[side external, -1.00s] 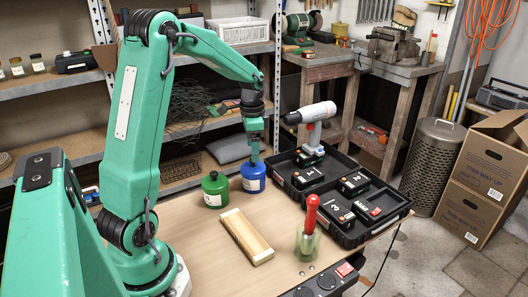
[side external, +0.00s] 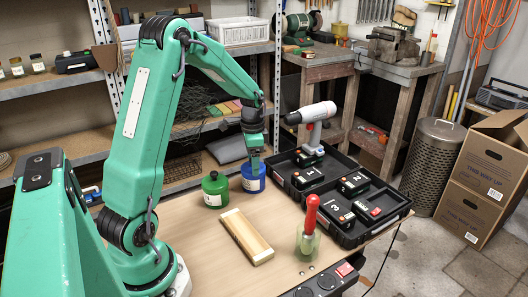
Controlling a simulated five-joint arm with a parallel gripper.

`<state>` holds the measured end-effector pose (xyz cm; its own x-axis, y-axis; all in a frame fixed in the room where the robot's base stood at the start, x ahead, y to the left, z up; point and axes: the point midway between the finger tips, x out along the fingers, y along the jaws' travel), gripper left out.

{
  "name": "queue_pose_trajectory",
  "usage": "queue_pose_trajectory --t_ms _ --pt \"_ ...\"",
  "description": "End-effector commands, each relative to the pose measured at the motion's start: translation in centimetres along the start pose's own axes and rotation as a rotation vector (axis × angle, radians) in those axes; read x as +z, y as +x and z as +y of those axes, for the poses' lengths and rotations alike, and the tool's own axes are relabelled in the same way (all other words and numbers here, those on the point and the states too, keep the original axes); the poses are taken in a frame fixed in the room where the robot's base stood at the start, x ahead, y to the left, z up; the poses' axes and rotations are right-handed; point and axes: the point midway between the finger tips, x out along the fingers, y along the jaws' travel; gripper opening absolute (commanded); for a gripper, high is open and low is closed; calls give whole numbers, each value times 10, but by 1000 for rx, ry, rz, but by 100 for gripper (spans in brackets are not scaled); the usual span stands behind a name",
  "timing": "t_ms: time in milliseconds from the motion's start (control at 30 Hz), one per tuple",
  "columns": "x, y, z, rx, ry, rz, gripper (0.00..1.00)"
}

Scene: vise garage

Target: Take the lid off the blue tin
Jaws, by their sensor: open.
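The blue tin (side external: 253,185) stands upright on the workbench, with a pale label on its front. My gripper (side external: 253,166) points straight down over its top, open, with the fingers around or just above the lid; I cannot tell if they touch it. The lid is mostly hidden behind the fingers. A green tin (side external: 214,190) with a dark green lid and knob stands close to the left of the blue tin.
Shelves are behind.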

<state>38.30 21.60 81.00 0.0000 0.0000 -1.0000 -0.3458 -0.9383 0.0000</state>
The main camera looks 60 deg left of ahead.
Motion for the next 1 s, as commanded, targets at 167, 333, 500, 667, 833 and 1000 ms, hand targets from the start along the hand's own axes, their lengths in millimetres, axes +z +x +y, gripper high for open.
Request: queue_pose_trajectory --t_ms 167,333,500,667,833,1000 --pt "0 0 0 0 0 0 73" --pt "0 0 0 0 0 0 53" --pt "0 0 0 0 0 0 21" --pt "0 1 0 1 0 -1 17" --pt "0 2 0 2 -1 -2 16" --pt "1 2 0 2 -1 -2 16"
